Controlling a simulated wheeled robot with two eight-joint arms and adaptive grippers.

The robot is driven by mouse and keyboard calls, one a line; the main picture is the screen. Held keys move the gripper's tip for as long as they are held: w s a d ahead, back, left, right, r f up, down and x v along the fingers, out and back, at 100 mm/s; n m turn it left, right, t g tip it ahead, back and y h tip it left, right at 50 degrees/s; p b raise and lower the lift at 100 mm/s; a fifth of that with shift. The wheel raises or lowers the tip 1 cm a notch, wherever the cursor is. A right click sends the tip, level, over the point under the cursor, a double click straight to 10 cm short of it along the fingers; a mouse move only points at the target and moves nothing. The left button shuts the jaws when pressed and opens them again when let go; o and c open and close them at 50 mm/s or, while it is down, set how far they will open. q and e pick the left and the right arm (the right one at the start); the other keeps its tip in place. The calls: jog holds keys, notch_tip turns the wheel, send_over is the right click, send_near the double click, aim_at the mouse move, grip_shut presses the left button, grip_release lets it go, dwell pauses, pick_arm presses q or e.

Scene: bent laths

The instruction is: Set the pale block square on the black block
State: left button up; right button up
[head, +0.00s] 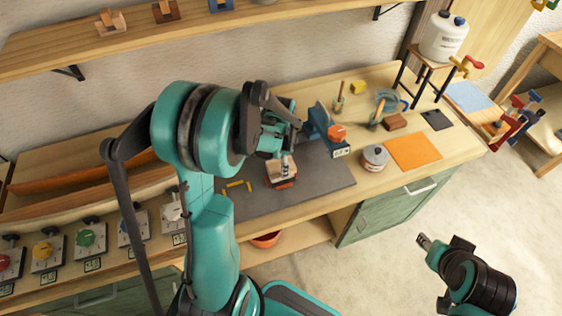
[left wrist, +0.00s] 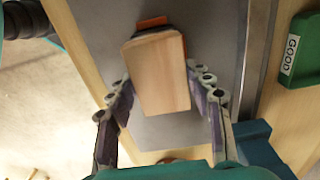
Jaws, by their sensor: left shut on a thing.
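The pale block (head: 273,170) is a light wooden block at the grey mat, between the fingers of my left gripper (head: 286,167). The left wrist view shows its broad pale face (left wrist: 158,72) slightly tilted in the picture, with my left gripper's fingers (left wrist: 166,92) at both sides. A dark edge and an orange piece (left wrist: 152,22) show beyond its far end. In the head view a dark and orange-red piece (head: 286,184) shows just below it. The black block is not clearly seen; the pale block and gripper may hide it. My right gripper (head: 425,241) hangs over the floor, away from the bench.
The grey mat (head: 325,186) is mostly bare. A blue vise (head: 322,125) with an orange part stands close behind my left gripper. A round tin (head: 375,157) and an orange sheet (head: 413,151) lie to the right. Small yellow pieces (head: 236,185) lie to the left.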

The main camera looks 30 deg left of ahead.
pick_arm(q)
jog(key=shift+f+b, duration=0.4)
jog(key=shift+f, duration=0.3)
jog(key=shift+f+b, duration=0.5)
jog(key=shift+f, duration=0.05)
jog(key=o, duration=1.3)
jog(key=shift+c, duration=0.2)
notch_tip(320, 180, up, 12)
jog(key=shift+r, duration=0.1)
jog(key=s+d+f+n+t+b, duration=0.1)
jog(key=s+d+n+t+b, duration=0.4)
jog(key=s+d, duration=0.5)
jog(key=s+n+t, duration=0.1)
jog(key=n+t, duration=0.1)
jog(key=n, duration=0.1)
jog(key=shift+d+f, duration=0.35)
